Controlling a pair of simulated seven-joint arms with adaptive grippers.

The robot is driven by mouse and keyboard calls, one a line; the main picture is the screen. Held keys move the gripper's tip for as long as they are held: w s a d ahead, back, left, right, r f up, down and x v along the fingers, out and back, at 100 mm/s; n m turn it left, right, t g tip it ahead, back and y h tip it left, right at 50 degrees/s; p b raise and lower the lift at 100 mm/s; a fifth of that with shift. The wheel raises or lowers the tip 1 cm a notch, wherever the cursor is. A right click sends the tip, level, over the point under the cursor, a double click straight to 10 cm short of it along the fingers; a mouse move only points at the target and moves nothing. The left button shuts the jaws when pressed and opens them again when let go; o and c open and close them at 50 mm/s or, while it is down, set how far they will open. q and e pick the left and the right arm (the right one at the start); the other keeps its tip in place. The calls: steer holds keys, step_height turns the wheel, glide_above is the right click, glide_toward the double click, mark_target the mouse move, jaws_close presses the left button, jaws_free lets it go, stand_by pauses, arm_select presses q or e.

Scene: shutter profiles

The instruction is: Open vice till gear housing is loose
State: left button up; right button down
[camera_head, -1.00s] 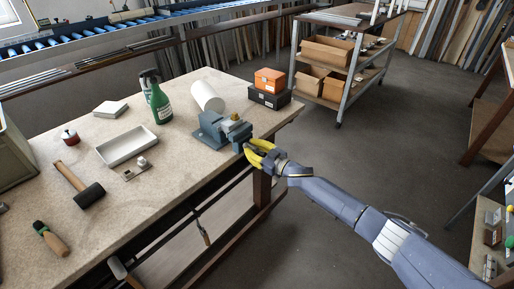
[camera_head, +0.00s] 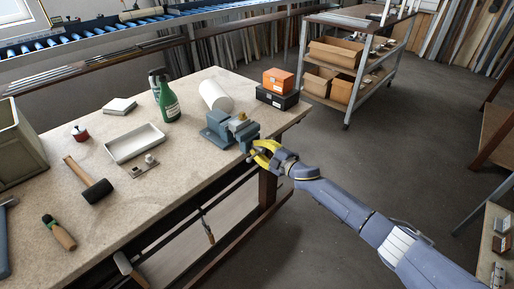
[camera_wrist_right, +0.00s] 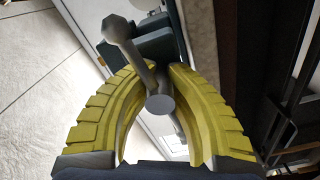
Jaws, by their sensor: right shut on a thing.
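A blue-grey vice (camera_head: 216,130) stands at the bench's right front edge. A small brass-coloured gear housing (camera_head: 241,117) sits at its jaws; I cannot tell how tightly it is held. My right gripper (camera_head: 258,152), with yellow fingers, is at the vice's front, past the bench edge. In the right wrist view its fingers (camera_wrist_right: 160,88) are shut on the vice's grey handle bar (camera_wrist_right: 125,38), which runs between them, with a knobbed end beyond. The vice body (camera_wrist_right: 158,45) is partly hidden behind the handle. My left gripper is not in view.
On the bench (camera_head: 190,165) are a green spray bottle (camera_head: 168,105), a white roll (camera_head: 215,96), orange (camera_head: 278,80) and black boxes (camera_head: 277,97), a white tray (camera_head: 135,143) and a mallet (camera_head: 98,191). A shelf cart (camera_head: 350,70) stands behind.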

steer(key=n, duration=0.5)
steer(key=shift+n, duration=0.4)
stand_by(0.4)
steer(key=c, duration=1.2)
jaws_free()
steer(key=shift+o, duration=0.2)
steer(key=v, duration=1.2)
